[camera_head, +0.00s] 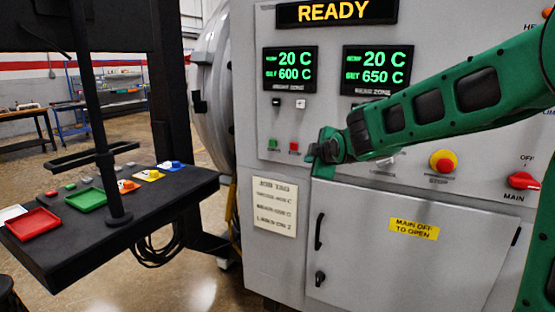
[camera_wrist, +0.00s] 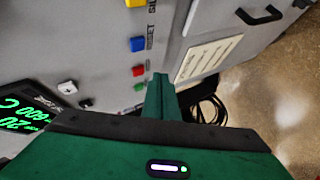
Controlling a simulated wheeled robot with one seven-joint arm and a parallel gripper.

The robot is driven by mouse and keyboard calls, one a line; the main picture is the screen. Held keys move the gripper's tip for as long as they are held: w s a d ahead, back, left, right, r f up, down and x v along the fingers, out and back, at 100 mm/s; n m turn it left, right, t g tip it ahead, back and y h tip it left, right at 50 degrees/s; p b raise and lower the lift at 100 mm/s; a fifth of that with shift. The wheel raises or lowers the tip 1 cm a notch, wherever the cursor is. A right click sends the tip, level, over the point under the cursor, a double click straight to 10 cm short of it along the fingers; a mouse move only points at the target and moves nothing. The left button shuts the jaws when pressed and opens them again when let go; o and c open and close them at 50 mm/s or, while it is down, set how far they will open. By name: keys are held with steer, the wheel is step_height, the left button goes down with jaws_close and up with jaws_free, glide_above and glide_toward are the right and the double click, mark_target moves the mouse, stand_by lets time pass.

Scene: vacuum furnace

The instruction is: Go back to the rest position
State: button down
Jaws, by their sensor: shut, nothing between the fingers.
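My gripper (camera_head: 322,158) is in front of the grey furnace panel (camera_head: 330,110) in the head view, just right of a small red button (camera_head: 294,147) and a green button (camera_head: 272,144). I cannot tell whether it touches the panel. My green arm reaches to it from the right. In the wrist view the green fingers (camera_wrist: 158,92) are together with nothing between them, near the red button (camera_wrist: 138,70) and the green button (camera_wrist: 138,87). A blue button (camera_wrist: 137,44) is further along the same row.
A black shelf (camera_head: 150,205) with a red tray (camera_head: 32,224), a green tray (camera_head: 86,199) and small coloured pieces stands left. A red-yellow emergency stop (camera_head: 442,161) and red main switch (camera_head: 522,180) are on the panel. The cabinet door (camera_head: 400,260) below is closed.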

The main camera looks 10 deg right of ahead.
steer(key=s+d+f+m+g+h, duration=0.1)
steer(key=s+d+f+m+g, duration=0.3)
steer(key=s+d, duration=0.5)
steer(key=s+d+f+m+g+h, duration=0.2)
steer(key=s+d+f+m, duration=0.35)
steer(key=s+d, duration=0.4)
steer(key=s+f+m+g, duration=0.2)
steer(key=s+m, duration=0.2)
steer(key=s, duration=0.5)
steer(key=s+f+m+g+y, duration=0.1)
steer(key=s+m, duration=0.3)
steer(key=s, duration=0.6)
steer(key=s+f+m+g+y, duration=0.1)
steer(key=s+f+m+g, duration=0.2)
steer(key=s, duration=0.7)
steer(key=shift+a+m+g, duration=0.3)
steer(key=shift+m+g, duration=0.15)
steer(key=shift+g, duration=0.05)
steer(key=shift+f, duration=0.1)
